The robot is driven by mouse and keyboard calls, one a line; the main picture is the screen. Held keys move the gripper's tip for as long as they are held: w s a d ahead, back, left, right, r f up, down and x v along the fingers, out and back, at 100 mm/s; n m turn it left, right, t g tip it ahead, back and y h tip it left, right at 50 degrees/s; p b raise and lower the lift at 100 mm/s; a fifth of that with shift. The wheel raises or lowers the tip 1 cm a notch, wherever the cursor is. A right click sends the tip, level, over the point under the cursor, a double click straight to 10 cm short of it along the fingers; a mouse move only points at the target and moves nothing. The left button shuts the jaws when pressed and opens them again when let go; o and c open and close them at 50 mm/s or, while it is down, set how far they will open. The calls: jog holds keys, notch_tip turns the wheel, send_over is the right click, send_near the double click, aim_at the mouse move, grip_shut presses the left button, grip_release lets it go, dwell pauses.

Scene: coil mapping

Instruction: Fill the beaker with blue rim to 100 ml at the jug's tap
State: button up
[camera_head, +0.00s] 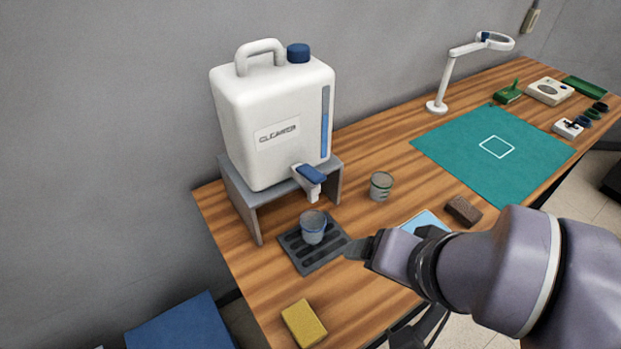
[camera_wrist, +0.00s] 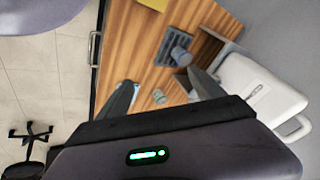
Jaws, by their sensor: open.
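The white jug (camera_head: 270,120) labelled "CLEANER" stands on a grey stand (camera_head: 243,205). Its tap (camera_head: 310,180) has a blue lever and points down at the front. The beaker with blue rim (camera_head: 313,227) stands upright on a dark slotted drip tray (camera_head: 300,262), below and a little in front of the tap; its fill level cannot be read. In the wrist view the beaker (camera_wrist: 181,55) sits on the tray beyond the fingers. My gripper (camera_wrist: 160,95) is open and empty, apart from the beaker. In the head view, my gripper (camera_head: 357,250) is right of the tray, partly hidden by my arm.
A second beaker with a dark rim (camera_head: 381,186) stands right of the tap. A yellow sponge (camera_head: 303,323) lies near the front edge. A brown block (camera_head: 463,210) and a light blue item (camera_head: 425,222) lie near my arm. A green mat (camera_head: 490,165) and magnifier lamp (camera_head: 447,85) are farther right.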

jog(key=shift+r, duration=0.15)
jog(key=c, duration=0.3)
jog(key=w+r+p, duration=0.1)
jog(key=r, duration=0.1)
jog(key=w+r+n+p, duration=0.1)
jog(key=r+p, duration=0.1)
jog(key=w+r+n+p, duration=0.1)
jog(key=r+p, duration=0.1)
jog(key=shift+w+a+g, duration=0.15)
jog(key=shift+a+g, duration=0.25)
jog(key=c, duration=0.7)
jog(key=w+r+n+p, duration=0.1)
jog(key=w+r+p, duration=0.1)
jog(key=p, duration=0.1)
jog(key=w+a+r+n+g+p, duration=0.1)
jog(key=w+r+p, duration=0.1)
jog(key=w+p, duration=0.1)
jog(key=w+a+r+n+p, duration=0.1)
jog(key=w+r+p, duration=0.1)
jog(key=w+p, duration=0.1)
jog(key=shift+a+r+n, duration=0.2)
jog(key=shift+r+n, duration=0.1)
grip_shut()
jog(key=w+a+n+g+p, duration=0.2)
jog(key=w+a+n+p, duration=0.3)
jog(key=w+p, duration=0.3)
jog(key=shift+w+a+n+h, duration=0.3)
jog(key=shift+w+a+h, duration=0.1)
jog(key=shift+w, duration=0.6)
jog(key=shift+f, duration=0.1)
